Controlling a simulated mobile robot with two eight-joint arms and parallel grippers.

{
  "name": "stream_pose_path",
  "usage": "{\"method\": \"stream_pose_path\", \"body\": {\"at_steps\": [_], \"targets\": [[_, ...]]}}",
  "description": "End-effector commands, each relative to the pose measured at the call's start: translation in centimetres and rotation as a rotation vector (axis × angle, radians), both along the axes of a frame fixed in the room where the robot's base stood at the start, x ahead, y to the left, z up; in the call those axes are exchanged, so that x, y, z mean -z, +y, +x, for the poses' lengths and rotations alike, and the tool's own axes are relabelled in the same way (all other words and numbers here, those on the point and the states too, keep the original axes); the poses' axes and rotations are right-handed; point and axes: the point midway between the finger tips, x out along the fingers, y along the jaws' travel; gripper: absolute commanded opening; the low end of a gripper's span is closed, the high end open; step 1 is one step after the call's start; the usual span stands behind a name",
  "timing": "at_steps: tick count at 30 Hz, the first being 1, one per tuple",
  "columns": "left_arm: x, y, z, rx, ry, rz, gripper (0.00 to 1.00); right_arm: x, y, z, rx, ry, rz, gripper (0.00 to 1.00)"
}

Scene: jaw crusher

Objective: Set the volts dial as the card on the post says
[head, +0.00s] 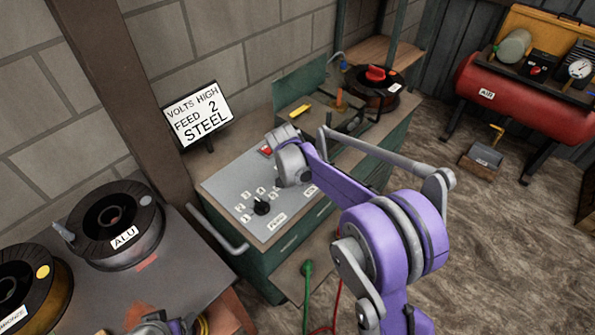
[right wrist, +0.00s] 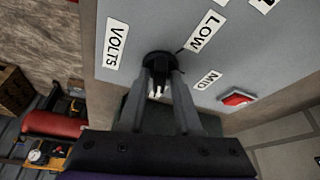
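The card (head: 197,116) on the post reads "VOLTS HIGH, FEED 2, STEEL". In the head view my right arm reaches over the grey control panel (head: 225,185), and its wrist hides the volts dial. In the right wrist view my right gripper (right wrist: 160,75) has its fingers on both sides of the black volts dial (right wrist: 158,57) and looks shut on it. The VOLTS label (right wrist: 117,43), LOW label (right wrist: 205,31) and MID label (right wrist: 208,79) surround the dial. A thin dark mark lies towards LOW. No HIGH label is readable there.
The feed dial (head: 261,207) with number labels stands on the same panel, left of my right wrist. A red button (head: 265,150) is at the panel's back; it also shows in the right wrist view (right wrist: 237,97). An ALU spool (head: 116,222) stands at left.

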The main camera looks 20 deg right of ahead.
Motion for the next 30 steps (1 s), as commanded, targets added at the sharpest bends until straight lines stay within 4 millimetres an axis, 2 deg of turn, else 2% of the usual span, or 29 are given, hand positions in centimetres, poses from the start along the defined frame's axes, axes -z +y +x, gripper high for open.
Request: {"method": "stream_pose_path", "body": {"at_steps": [1,3,11,14,24,30], "targets": [[0.0,0.0,0.0,0.000,0.000,0.000,0.71,0.0,0.0,0.0,0.000,0.000,0.000,0.43],[0.0,0.0,0.0,0.000,0.000,0.000,0.71,0.0,0.0,0.0,-0.001,0.000,0.000,0.50],[0.0,0.0,0.0,0.000,0.000,0.000,0.71,-0.1,0.0,0.0,-0.001,0.000,0.000,0.50],[0.0,0.0,0.0,0.000,0.000,0.000,0.71,-0.7,0.2,-0.2,-0.002,0.001,-0.001,0.50],[-0.5,0.0,0.1,0.000,-0.002,0.000,0.71,-6.6,1.9,-2.0,-0.002,0.001,0.001,0.50],[-0.6,0.0,0.1,0.000,-0.002,0.000,0.71,-9.3,2.6,-2.8,-0.002,0.000,0.000,0.50]]}}
